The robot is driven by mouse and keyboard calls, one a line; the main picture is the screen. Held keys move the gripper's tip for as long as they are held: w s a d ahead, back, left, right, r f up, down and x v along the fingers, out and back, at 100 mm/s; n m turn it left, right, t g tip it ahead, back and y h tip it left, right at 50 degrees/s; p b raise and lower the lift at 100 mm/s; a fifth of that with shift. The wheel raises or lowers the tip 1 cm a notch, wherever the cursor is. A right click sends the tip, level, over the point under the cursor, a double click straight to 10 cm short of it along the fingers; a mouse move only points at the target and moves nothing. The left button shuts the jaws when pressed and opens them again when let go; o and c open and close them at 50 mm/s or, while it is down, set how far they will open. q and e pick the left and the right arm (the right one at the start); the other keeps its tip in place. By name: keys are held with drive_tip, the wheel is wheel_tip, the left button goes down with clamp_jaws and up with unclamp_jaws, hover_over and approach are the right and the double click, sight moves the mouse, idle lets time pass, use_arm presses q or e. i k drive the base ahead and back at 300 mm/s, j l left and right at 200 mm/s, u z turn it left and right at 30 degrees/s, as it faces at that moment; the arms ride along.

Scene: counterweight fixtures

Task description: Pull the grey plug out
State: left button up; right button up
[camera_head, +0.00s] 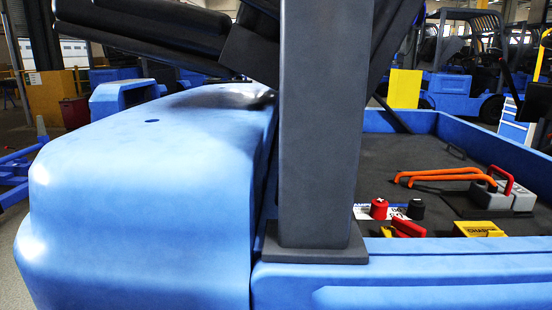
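The grey plug (490,198) is at the right, in the open blue compartment of the forklift. It is a grey block beside a second grey block (521,201), and the two appear to touch. I cannot tell for sure which block is the plug and which its socket. A red handle (507,177) rises over them. Orange cables (440,175) run left from the blocks across the dark compartment top. Neither of my grippers is in view.
A dark upright post (325,120) stands in front of the compartment's left part. A blue rounded forklift body (150,190) fills the left. Red (379,208) and black (416,209) terminals, a red-handled yellow part (408,228) and a yellow labelled part (480,229) lie near the front rim.

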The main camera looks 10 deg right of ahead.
sight(488, 198)
drive_tip(key=k+z, duration=0.1)
drive_tip(key=z, duration=0.4)
drive_tip(key=k+z, duration=0.15)
drive_tip(key=z, duration=0.3)
drive_tip(key=k+z, duration=0.1)
drive_tip(key=z, duration=0.4)
